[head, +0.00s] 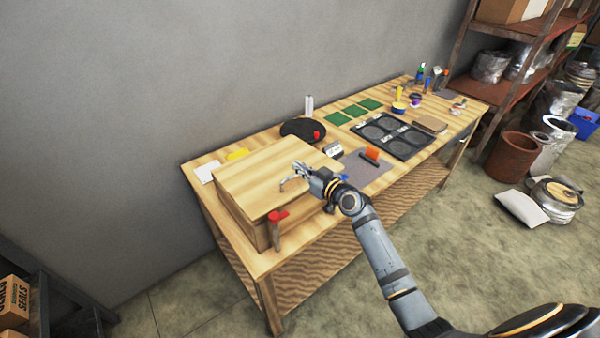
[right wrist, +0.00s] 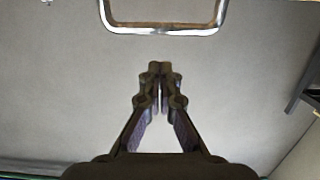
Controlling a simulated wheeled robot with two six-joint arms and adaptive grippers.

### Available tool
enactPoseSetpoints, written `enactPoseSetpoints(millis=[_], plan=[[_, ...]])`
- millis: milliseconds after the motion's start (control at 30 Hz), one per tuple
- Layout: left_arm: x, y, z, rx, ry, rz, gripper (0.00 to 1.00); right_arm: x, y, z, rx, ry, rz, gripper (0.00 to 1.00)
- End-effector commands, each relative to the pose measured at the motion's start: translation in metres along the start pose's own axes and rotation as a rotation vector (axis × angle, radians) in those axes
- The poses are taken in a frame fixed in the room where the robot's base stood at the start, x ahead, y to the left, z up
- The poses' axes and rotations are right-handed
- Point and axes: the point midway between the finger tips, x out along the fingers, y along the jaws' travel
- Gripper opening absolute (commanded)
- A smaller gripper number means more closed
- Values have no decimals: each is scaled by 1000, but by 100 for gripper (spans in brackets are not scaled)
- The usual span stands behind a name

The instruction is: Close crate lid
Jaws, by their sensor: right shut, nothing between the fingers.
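The wooden crate (head: 241,222) stands at the near left end of the workbench. Its flat lid (head: 262,172) lies over the top, and from here I cannot tell whether it is fully seated. My right gripper (head: 288,184) is over the right part of the lid, with its fingers pointing left. I cannot tell whether it touches the lid. In the right wrist view the right gripper's fingertips (right wrist: 160,68) meet with nothing between them. A metal loop (right wrist: 165,27), perhaps a handle, shows beyond the fingertips there. My left gripper is not in view.
A hammer with a red head (head: 277,219) is at the crate's front corner. A black cap-like item (head: 302,129) lies behind the crate. A dark tray (head: 392,136) and green boards (head: 353,111) lie farther right. A grey wall (head: 150,80) runs behind the workbench (head: 262,262).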

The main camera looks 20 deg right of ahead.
Motion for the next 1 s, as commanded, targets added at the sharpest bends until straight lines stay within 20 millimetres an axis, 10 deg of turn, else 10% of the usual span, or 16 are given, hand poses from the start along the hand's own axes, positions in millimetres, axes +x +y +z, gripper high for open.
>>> enactPoseSetpoints(millis=[633,1000], plan=[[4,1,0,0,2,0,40,5,0,28,1,-1,1,0],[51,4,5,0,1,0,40,2,1,69,-1,-1,1,0]])
